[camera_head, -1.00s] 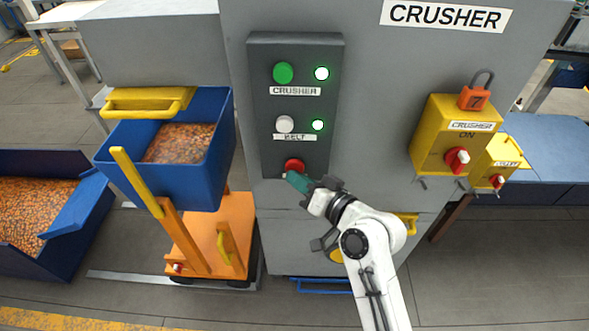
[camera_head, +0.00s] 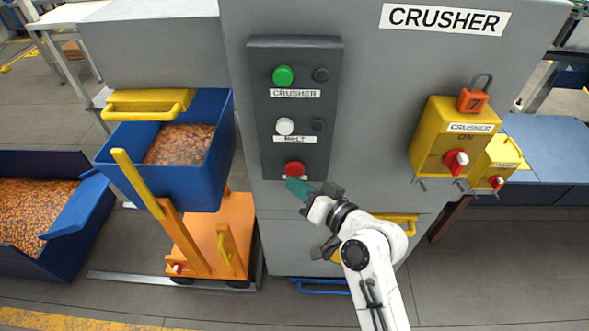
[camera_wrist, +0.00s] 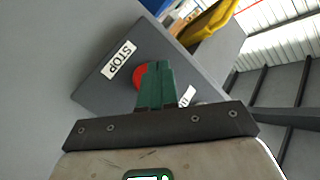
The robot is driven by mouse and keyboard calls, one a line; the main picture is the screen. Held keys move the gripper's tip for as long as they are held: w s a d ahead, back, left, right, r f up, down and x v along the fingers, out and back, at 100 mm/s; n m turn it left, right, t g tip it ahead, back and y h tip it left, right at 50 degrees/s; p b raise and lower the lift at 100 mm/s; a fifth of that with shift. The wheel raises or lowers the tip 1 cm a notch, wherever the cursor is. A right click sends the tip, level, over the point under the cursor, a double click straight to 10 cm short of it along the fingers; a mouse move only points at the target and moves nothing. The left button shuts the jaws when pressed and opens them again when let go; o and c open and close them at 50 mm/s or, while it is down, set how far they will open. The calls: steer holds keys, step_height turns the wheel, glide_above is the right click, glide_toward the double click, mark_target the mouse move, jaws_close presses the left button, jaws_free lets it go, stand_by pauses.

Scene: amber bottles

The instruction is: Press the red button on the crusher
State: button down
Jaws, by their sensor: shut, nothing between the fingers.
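The red button (camera_head: 294,169) is at the bottom of the dark control panel (camera_head: 268,155) on the grey crusher (camera_head: 375,110). Above it are a green button (camera_head: 283,76) labelled CRUSHER and a white button (camera_head: 285,126) labelled BELT. Both lamps beside them are dark. My gripper (camera_head: 297,186) has green fingers, shut and empty, with the tips just below the red button. In the wrist view the fingers (camera_wrist: 156,85) partly cover the red button (camera_wrist: 138,76), near a STOP label (camera_wrist: 119,60). I cannot tell whether the tips touch the button.
A blue bin (camera_head: 217,145) of orange-brown pieces sits on an orange lift cart (camera_head: 240,235) at the left. A yellow switch box (camera_head: 428,135) with a red-and-white knob and an orange padlock is at the right. The panel front is otherwise clear.

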steer(key=s, duration=0.1)
steer(key=s+p, duration=0.1)
steer(key=s, duration=0.3)
steer(key=shift+a, duration=0.25)
stand_by(0.3)
steer(key=shift+f, duration=0.1)
stand_by(0.6)
steer(key=s+d+f+g+h, duration=0.4)
steer(key=s+d+f, duration=0.3)
steer(key=s+d, duration=0.25)
steer(key=s+d+f+g+h, duration=0.4)
steer(key=s+d+f, duration=0.3)
steer(key=s+d, duration=0.3)
steer(key=s+d+m+g+h, duration=0.1)
steer(key=s+d, duration=0.4)
steer(key=s, duration=0.5)
steer(key=g+h, duration=0.1)
steer(key=g, duration=0.1)
steer(key=shift+s+d+g+h, duration=0.2)
steer(key=shift+g+h, duration=0.1)
steer(key=shift+h, duration=0.1)
steer(key=c, duration=1.8)
jaws_free()
